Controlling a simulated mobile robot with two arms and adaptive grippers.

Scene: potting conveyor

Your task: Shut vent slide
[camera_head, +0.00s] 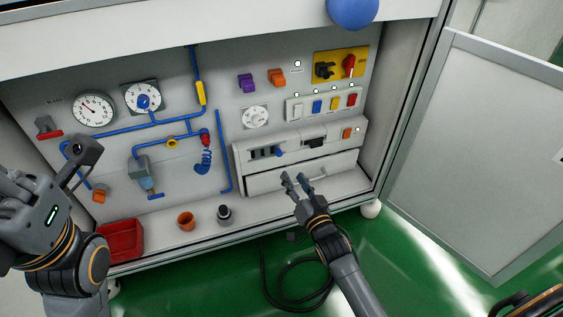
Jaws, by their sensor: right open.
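Bright gaps show between the dark slots, but I cannot tell how far the slide is open. My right gripper (297,180) is open and empty, below and slightly right of the knob, in front of the drawer, apart from the slide. My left gripper (84,158) is at the left edge, far from the slide; its jaw state is unclear.
A drawer (262,183) with a bar handle lies under the slide. A red bin (122,241), an orange pot (186,220) and a dark-and-white cylinder (224,214) stand on the ledge. Blue pipes (172,122) cross the panel's left. An open door (470,160) stands at right.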

